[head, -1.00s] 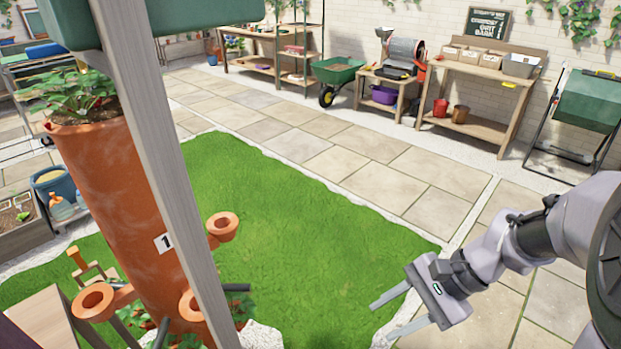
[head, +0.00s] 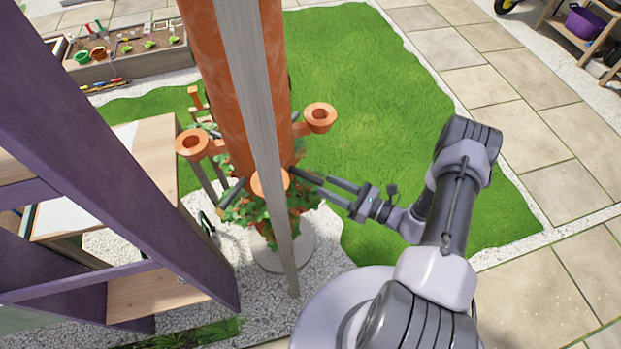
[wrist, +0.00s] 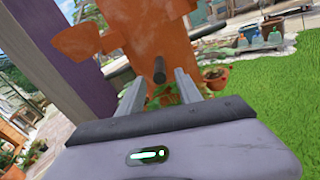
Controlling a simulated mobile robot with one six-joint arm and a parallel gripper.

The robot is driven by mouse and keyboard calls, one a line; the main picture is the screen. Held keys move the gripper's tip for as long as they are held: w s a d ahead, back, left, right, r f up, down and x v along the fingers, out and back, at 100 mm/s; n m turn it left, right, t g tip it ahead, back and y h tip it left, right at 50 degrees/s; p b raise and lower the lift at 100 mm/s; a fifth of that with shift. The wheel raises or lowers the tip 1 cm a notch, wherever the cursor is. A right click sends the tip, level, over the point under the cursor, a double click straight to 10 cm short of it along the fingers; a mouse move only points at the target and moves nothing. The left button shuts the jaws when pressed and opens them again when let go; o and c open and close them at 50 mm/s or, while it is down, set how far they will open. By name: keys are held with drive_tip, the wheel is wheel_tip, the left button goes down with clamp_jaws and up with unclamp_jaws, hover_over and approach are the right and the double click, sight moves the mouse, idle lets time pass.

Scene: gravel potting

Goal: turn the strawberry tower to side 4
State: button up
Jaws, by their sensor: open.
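The strawberry tower (head: 208,70) is a tall terracotta column with orange cups (head: 319,117) and dark handle bars around its lower part. It stands upright on a round pale base (head: 305,250), with strawberry leaves low down. One dark bar (head: 303,176) points out to the right. My gripper (head: 322,186) is open, its fingers reaching toward that bar's end. In the wrist view the bar (wrist: 159,68) points at the camera, in line with the gap between my fingertips (wrist: 159,80); I cannot tell whether they touch it. No side number is readable now.
A grey wooden post (head: 262,130) stands in front of the tower and hides part of it. A purple frame (head: 100,150) and a wooden bench (head: 155,150) are at the left. Lawn (head: 370,90) and paving (head: 520,290) lie open to the right.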

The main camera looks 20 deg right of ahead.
sight(310, 176)
drive_tip(key=b+x, duration=0.1)
drive_tip(key=x, duration=0.6)
clamp_jaws()
idle(1.2)
